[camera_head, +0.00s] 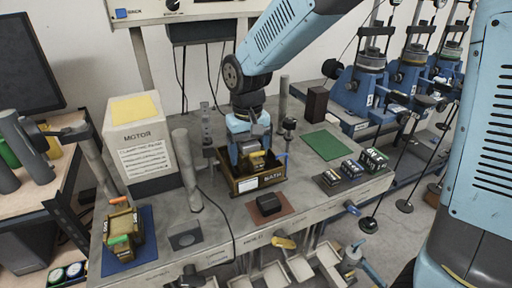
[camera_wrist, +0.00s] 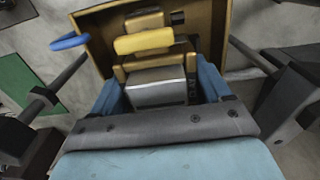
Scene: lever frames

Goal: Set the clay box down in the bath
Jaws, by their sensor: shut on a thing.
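The clay box (camera_head: 256,160), with a yellow handle, is between the fingers of my gripper (camera_head: 248,150). In the wrist view the box (camera_wrist: 157,88) shows a grey body and a yellow bar on top, with a blue finger on each side. My gripper (camera_wrist: 163,95) is shut on it. The bath (camera_head: 262,182) is an open brown tray with a BATH label on the bench. The box is within the outline of the bath walls, which also show in the wrist view (camera_wrist: 92,32). I cannot tell whether it touches the floor, which is hidden.
Posts (camera_head: 188,165) stand left of the bath. A dark block (camera_head: 268,203) lies on a brown mat in front. A box with orange and green handles (camera_head: 122,228) sits on a blue mat at left. A bare green mat (camera_head: 325,145) and several small containers (camera_head: 352,170) are at right.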

